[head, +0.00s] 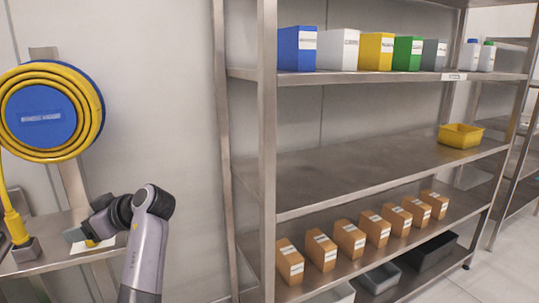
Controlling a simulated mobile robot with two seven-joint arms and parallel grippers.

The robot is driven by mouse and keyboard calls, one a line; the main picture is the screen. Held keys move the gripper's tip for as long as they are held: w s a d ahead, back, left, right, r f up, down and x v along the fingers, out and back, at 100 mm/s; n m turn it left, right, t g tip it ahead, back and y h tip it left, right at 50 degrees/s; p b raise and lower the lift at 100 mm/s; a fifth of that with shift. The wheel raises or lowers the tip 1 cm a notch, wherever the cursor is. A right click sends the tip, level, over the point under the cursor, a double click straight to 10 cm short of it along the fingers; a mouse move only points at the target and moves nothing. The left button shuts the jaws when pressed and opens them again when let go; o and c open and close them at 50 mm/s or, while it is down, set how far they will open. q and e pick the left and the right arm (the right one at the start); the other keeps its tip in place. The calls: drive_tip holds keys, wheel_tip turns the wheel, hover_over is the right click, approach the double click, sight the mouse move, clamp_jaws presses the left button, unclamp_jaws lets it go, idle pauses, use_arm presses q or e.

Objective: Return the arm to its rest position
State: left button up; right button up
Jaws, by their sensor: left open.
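My left arm comes up from the bottom edge, bends at a dark joint, and reaches left. My left gripper (76,236) is at its end, over the small metal side shelf at the left. The gripper is open, and its fingertips are small and partly hidden. A small yellow piece on a white patch (92,246) shows just below it; I cannot tell what it is. A yellow hose nozzle (14,226) stands upright in a grey block (26,250), to the left of the gripper and apart from it. My right gripper is not in view.
A yellow hose coil on a blue reel (42,115) hangs on the wall above the side shelf (55,262). A metal rack (267,150) at the right holds coloured boxes, a yellow bin (460,136), several brown boxes and grey bins. Bare wall lies between reel and rack.

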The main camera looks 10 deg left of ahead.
use_arm(q)
drive_tip(key=d+f+m+t+h, duration=0.25)
drive_tip(key=d+f+m, duration=0.2)
drive_tip(key=f, duration=0.35)
drive_tip(key=d+f+m+t+h, duration=0.1)
drive_tip(key=d+f+m+t, duration=0.25)
drive_tip(key=f+m, duration=0.3)
drive_tip(key=d+f+m+t+h, duration=0.2)
drive_tip(key=d+f+m+t, duration=0.15)
drive_tip(key=f, duration=0.55)
drive_tip(key=s+d+f+m+t+h, duration=0.1)
drive_tip(key=s+d+f+m+h, duration=0.2)
drive_tip(key=s+d, duration=0.6)
drive_tip(key=s+d+f+m+t+h, duration=0.1)
drive_tip(key=s+d+f+m+h, duration=0.2)
drive_tip(key=s, duration=0.7)
drive_tip(key=d+f+h, duration=0.2)
drive_tip(key=d+h, duration=0.2)
drive_tip(key=d, duration=0.1)
drive_tip(key=shift+d+f, duration=0.35)
drive_tip(key=shift+m, duration=0.25)
